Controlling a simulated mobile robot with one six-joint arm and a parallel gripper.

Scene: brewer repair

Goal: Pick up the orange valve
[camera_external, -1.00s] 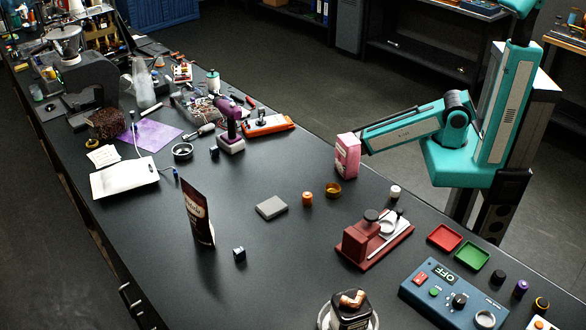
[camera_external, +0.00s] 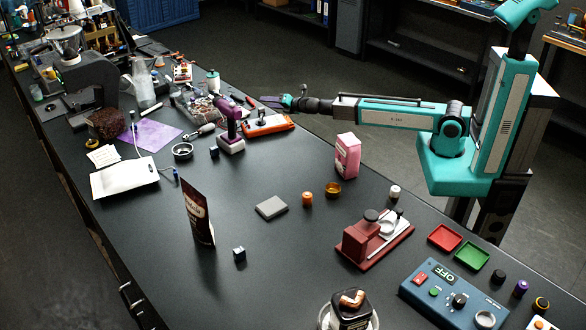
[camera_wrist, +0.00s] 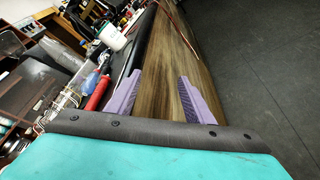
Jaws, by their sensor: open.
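A small orange cylinder (camera_external: 307,198), which looks like the orange valve, stands upright on the dark workbench (camera_external: 265,260), just left of an amber ring-like cup. It is not seen in the wrist view. My gripper (camera_external: 268,100) is at the bench's far edge, well up and left of the orange cylinder in the outside view. In the wrist view my gripper (camera_wrist: 160,76) shows two purple fingers spread apart with nothing between them. The bench's wooden side and the floor lie behind them.
A pink carton (camera_external: 347,156) stands at the far edge near the amber cup (camera_external: 333,189). A grey block (camera_external: 271,208), a brown bag (camera_external: 198,215) and a red stand (camera_external: 375,242) are around the cylinder. An orange tray (camera_external: 268,125) lies near my gripper.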

